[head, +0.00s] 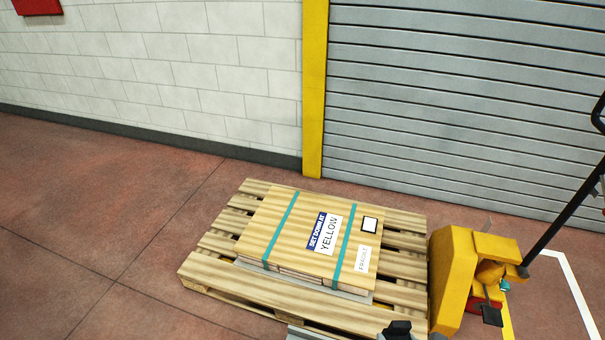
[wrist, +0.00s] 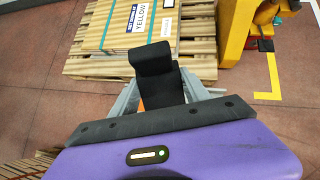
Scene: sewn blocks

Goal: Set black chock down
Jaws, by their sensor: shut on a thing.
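The black chock (wrist: 157,78) is in the wrist view, held between the grey fingers of my gripper (wrist: 163,92). My gripper is shut on it. The chock is in the air in front of the pallet's near edge, as far as the view shows. In the head view only the top of the black chock (head: 398,329) shows at the bottom edge, near the pallet's front right corner. The rest of the chock and most of my gripper are cut off there.
A wooden pallet (head: 208,268) bears a flat crate (head: 262,222) with teal straps and a YELLOW label. A yellow pallet jack (head: 452,275) stands at its right. A grey shutter (head: 450,110) is behind. Red floor (head: 90,210) is clear at left.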

